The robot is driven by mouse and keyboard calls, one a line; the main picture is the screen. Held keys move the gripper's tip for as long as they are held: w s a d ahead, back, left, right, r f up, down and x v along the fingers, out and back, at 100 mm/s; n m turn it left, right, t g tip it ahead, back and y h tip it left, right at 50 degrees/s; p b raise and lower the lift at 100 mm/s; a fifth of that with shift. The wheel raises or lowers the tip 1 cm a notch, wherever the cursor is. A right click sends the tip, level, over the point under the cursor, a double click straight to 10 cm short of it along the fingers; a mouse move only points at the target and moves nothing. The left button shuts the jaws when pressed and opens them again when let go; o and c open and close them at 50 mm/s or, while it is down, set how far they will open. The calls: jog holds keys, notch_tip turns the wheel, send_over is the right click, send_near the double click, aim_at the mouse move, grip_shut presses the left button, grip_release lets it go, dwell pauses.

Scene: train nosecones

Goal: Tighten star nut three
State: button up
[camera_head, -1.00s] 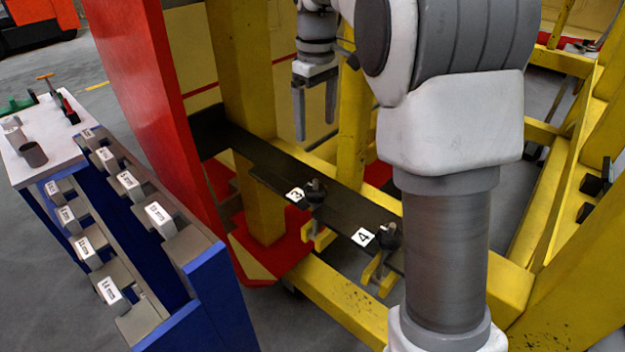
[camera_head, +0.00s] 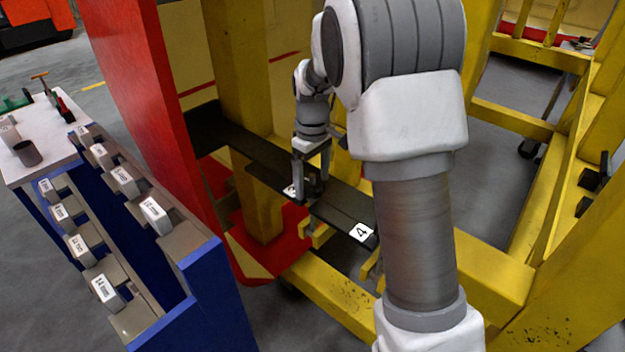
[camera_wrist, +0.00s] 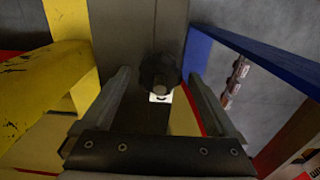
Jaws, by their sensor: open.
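My gripper (camera_head: 310,190) is down at the black plate (camera_head: 335,212), over the spot with the label for three (camera_head: 291,191), which is partly covered. In the wrist view, star nut three (camera_wrist: 158,74) is a dark knob between the two open fingers of my gripper (camera_wrist: 158,78). A gap shows on each side of the nut. The white label (camera_wrist: 160,97) lies just below it in that view. In the head view my fingers hide most of the nut. The label 4 (camera_head: 361,232) shows, but its nut is hidden behind my arm.
A yellow frame (camera_head: 335,295) runs below and around the plate, with a yellow post (camera_head: 240,80) behind. A red panel (camera_head: 150,100) stands left. A blue rack (camera_head: 215,290) holds several labelled sockets, beside a white-topped table (camera_head: 55,140) with tools.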

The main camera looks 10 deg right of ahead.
jog(key=shift+f, duration=0.1)
jog(key=c, duration=1.4)
